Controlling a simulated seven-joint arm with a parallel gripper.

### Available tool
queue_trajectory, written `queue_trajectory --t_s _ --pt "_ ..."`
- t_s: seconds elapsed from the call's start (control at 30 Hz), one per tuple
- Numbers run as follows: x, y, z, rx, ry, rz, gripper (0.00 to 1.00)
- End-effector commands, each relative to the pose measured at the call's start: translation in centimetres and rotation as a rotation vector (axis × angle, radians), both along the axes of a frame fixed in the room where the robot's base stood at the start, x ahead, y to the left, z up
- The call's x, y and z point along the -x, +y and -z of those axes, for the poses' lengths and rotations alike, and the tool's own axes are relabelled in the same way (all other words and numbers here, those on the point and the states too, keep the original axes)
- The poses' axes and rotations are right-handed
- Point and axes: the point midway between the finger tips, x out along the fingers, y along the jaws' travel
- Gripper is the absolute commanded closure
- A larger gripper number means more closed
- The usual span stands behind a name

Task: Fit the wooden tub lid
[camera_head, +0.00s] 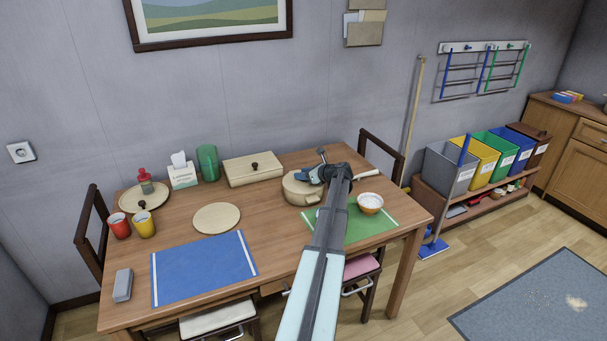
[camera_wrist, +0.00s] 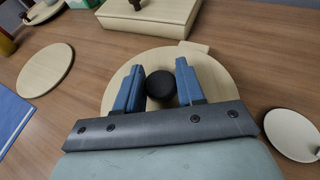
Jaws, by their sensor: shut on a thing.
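A round pale wooden tub (camera_head: 300,194) stands at the back right of the table, partly hidden by my arm. A round pale lid (camera_wrist: 150,62) with a black knob (camera_wrist: 160,86) fills the middle of the wrist view. My gripper (camera_wrist: 160,84) has its blue fingers on either side of this knob, shut on it. In the head view my gripper (camera_head: 312,174) is over the tub. A small pale tab (camera_wrist: 194,47) shows at the lid's far edge. I cannot tell whether the lid is seated or slightly raised, as its near side is hidden.
A plain wooden disc (camera_head: 217,218) and a disc with a brown knob (camera_head: 137,202) lie left. A bowl (camera_head: 370,204) is close on the right. The blue mat (camera_head: 203,269) is clear.

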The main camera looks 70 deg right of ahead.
Motion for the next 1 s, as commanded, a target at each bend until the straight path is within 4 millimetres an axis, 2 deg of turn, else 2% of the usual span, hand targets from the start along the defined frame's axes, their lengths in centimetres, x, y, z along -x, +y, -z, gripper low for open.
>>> queue_trajectory --t_s 0.03,0.07,0.33,0.67,0.87,1.0 --pt "0.0 0.0 0.1 0.000 -0.001 0.000 0.95" --pt "0.0 0.0 0.0 0.000 -0.001 0.000 0.59" --pt "0.0 0.0 0.0 0.000 0.000 0.000 0.33" --pt "0.3 0.1 -0.1 0.000 0.000 0.000 0.32" --pt "2.3 0.8 -1.0 0.001 0.000 0.002 0.32" --pt "4.7 1.6 -2.1 0.001 0.000 0.003 0.32"
